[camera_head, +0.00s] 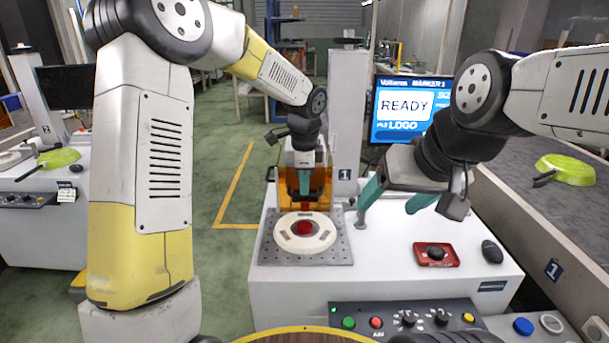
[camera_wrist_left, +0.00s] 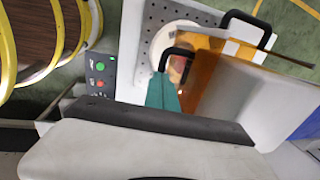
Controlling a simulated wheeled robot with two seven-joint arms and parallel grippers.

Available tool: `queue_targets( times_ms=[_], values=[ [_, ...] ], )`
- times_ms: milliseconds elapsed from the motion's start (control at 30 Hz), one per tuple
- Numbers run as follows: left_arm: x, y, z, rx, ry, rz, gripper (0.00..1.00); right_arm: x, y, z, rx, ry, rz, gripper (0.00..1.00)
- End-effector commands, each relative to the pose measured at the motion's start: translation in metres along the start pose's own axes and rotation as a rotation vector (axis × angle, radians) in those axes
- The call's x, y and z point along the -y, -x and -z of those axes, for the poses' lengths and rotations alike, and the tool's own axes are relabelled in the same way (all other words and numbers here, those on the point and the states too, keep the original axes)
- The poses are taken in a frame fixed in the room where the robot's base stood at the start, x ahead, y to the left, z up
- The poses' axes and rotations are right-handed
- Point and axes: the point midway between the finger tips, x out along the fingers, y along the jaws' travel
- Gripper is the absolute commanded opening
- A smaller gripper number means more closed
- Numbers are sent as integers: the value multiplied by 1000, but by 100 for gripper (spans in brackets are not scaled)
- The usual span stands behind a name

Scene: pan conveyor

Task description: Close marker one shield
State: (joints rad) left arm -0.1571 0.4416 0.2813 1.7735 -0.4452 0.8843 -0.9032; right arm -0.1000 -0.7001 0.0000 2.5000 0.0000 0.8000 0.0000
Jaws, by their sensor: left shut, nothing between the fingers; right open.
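Marker one's white machine column (camera_head: 347,120) carries the label 1. Its orange see-through shield (camera_head: 324,183) is behind the perforated plate (camera_head: 338,250), and the white round fixture (camera_head: 325,236) with a red centre is uncovered in front. In the left wrist view, the orange shield (camera_wrist_left: 212,80) has black handles at its edges. My left gripper (camera_head: 304,190) is shut and empty, in front of the shield; its teal fingers (camera_wrist_left: 162,92) are close to a black handle (camera_wrist_left: 180,52), but contact cannot be told. My right gripper (camera_head: 386,214) is open and empty, right of the column.
The screen (camera_head: 404,108) reads READY. A red box with a black knob (camera_head: 436,254) and a black mouse (camera_head: 492,251) lie on the white table. A control panel (camera_head: 405,319) is at its front. A lime pan (camera_head: 568,170) lies on the right conveyor, another (camera_head: 58,158) on the left table.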

Motion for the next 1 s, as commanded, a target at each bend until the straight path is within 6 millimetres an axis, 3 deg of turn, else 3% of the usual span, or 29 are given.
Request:
queue_targets(
  times_ms=[200, 400, 733, 1000],
  values=[
    [-14, -66, 0, 2, -3, -8, 0, 0, 0, 0, 0, 0, 0, 71],
    [-21, -105, 0, 1, -2, -5, 0, 0, 0, 0, 0, 0, 0, 71],
    [-24, -117, 0, -1, 1, -7, 0, 0, 0, 0, 0, 0, 0, 71],
    [-24, -111, 2, -1, 1, -6, 0, 0, 0, 0, 0, 0, 0, 71]
  ],
)
